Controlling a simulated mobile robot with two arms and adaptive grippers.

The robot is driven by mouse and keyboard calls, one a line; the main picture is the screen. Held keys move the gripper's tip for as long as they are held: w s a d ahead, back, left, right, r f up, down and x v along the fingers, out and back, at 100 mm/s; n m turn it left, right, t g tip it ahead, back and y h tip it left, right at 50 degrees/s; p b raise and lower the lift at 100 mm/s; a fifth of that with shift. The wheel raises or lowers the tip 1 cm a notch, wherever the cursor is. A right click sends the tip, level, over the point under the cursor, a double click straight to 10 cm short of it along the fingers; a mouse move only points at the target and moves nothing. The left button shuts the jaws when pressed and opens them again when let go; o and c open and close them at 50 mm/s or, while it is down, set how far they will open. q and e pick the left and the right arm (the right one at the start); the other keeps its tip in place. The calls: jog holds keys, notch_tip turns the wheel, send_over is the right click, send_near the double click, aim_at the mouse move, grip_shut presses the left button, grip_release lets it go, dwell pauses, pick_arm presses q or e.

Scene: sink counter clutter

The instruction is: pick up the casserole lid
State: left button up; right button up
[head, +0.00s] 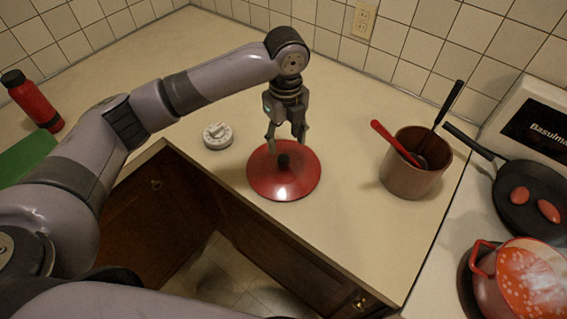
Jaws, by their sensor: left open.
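The casserole lid (268,182) is a round red lid with a dark knob (283,160) at its centre. It lies flat on the beige counter near the inner corner edge. My left gripper (286,143) points down, open, just above and behind the knob in the picture. I cannot tell whether its fingers touch the lid. My right gripper does not show.
A white kitchen timer (217,136) sits left of the lid. A brown pot (414,178) with utensils stands to the right. A black pan (529,200) and a red casserole (522,284) are on the stove. Counter around the lid is clear.

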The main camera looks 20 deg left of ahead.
aim_at(283, 158)
pick_arm(q)
notch_tip(283, 158, down, 3)
jog(key=shift+r, duration=0.2)
jog(key=f, duration=0.1)
jog(key=f+p, duration=0.2)
jog(key=f, duration=0.1)
jog(key=shift+s+a, duration=0.2)
jog(key=shift+a, duration=0.05)
jog(key=shift+f, duration=0.6)
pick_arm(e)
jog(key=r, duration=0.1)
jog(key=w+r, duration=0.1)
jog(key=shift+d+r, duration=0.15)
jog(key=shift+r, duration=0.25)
pick_arm(q)
jog(key=shift+c, duration=0.6)
grip_shut()
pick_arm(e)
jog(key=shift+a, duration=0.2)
